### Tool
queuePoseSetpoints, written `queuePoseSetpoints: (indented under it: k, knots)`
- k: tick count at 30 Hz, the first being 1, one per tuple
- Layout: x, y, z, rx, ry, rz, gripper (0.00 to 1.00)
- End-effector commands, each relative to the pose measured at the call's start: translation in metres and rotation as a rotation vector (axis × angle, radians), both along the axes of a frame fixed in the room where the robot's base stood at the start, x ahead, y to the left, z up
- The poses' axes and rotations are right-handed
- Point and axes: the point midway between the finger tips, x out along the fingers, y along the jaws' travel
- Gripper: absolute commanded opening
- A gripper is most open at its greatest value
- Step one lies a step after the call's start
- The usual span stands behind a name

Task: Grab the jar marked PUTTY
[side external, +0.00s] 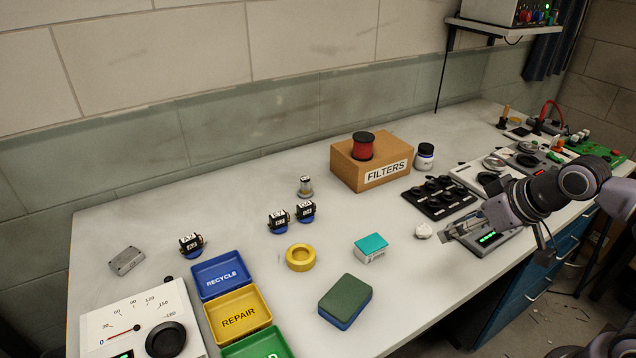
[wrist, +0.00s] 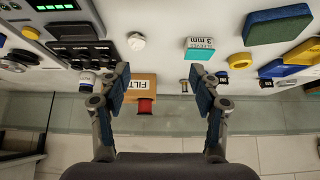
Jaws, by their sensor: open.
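A small white jar with a dark lid (side external: 425,157) stands upright on the bench just right of the FILTERS box. Its label is too small to read, so I cannot tell whether it says PUTTY. In the wrist view what looks like the same jar (wrist: 87,79) is partly behind my left finger. My gripper (side external: 457,231) is open and empty, in front of the jar and apart from it, over a panel with a green display. In the wrist view my gripper (wrist: 160,80) has its fingers wide apart, with the FILTERS box beyond them.
The cardboard FILTERS box (side external: 371,163) carries a red spool (side external: 362,146). A black knob panel (side external: 441,195) lies between jar and gripper. A white round piece (side external: 423,231), teal box (side external: 371,247) and green-blue sponge (side external: 345,301) lie left of the gripper. Bins stand front left.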

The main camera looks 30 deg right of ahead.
Motion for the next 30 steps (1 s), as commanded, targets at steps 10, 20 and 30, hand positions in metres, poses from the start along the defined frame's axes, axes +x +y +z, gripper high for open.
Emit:
queuePoseSetpoints:
  k: [10, 20, 30]
  knots:
    - [0.032, -0.014, 0.026, -0.004, 0.023, -0.029, 0.64]
    - [0.119, -0.063, 0.064, -0.009, 0.086, -0.092, 0.64]
    - [0.208, -0.136, 0.063, -0.002, 0.149, -0.152, 0.64]
